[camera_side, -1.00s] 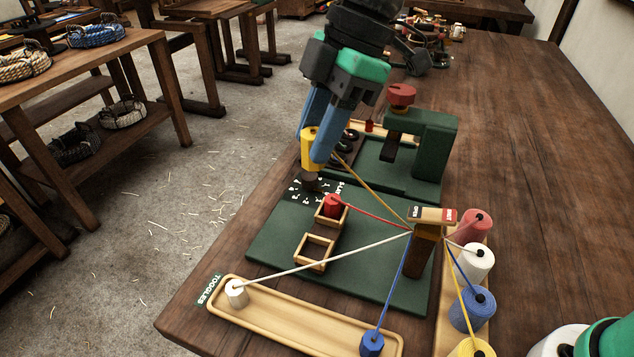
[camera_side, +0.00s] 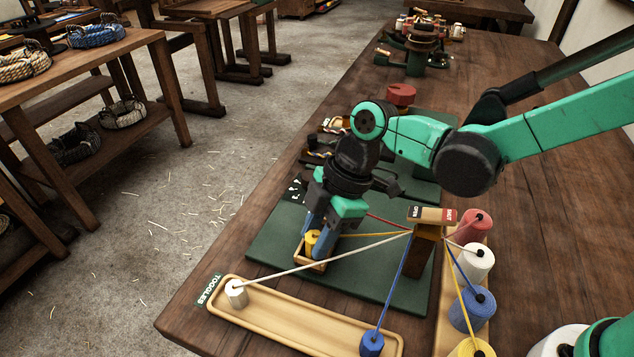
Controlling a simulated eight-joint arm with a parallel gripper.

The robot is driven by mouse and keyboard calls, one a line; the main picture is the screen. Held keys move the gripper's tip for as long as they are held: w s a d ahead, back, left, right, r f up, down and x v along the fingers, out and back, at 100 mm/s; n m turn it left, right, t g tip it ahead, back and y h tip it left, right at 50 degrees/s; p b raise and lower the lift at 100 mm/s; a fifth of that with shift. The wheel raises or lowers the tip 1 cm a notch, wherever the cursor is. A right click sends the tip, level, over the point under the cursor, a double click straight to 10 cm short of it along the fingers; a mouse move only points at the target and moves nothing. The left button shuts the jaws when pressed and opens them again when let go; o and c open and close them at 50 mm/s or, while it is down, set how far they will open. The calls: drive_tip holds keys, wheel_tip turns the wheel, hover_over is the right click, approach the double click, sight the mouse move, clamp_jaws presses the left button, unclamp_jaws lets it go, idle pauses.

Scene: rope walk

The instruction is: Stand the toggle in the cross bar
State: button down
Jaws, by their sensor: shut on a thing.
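My gripper (camera_side: 315,240) points down with its blue fingers shut on the yellow toggle (camera_side: 311,238). The toggle is at the near square wooden socket (camera_side: 319,267) of the cross bar on the green board (camera_side: 380,284). Its lower end is hidden by the socket wall, so I cannot tell whether it touches the bottom. A yellow cord (camera_side: 375,235) runs from it to the wooden post (camera_side: 424,255). The far socket and the red toggle are hidden behind my gripper; the red cord (camera_side: 388,222) still shows.
A white toggle (camera_side: 236,294) and a blue toggle (camera_side: 372,344) stand in the toggles tray (camera_side: 290,324), their cords stretched to the post. The white cord (camera_side: 330,257) passes close in front of my gripper. Coloured spools (camera_side: 470,310) stand at the right.

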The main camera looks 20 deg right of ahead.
drive_tip(key=shift+f, duration=0.15)
drive_tip(key=c, duration=0.6)
unclamp_jaws()
drive_tip(key=shift+o, duration=0.2)
drive_tip(key=v, duration=1.2)
drive_tip(key=s+d+f+m+t+h, duration=0.1)
drive_tip(key=s+d+m+t+h, duration=0.1)
drive_tip(key=d+m, duration=0.6)
drive_tip(key=s+d+f+m+t+h, duration=0.1)
drive_tip(key=s+d+m+t+h, duration=0.1)
drive_tip(key=d+m+t, duration=0.3)
drive_tip(key=d+m, duration=0.3)
drive_tip(key=m, duration=0.2)
drive_tip(key=shift+f+h, duration=0.15)
drive_tip(key=shift+h, duration=0.15)
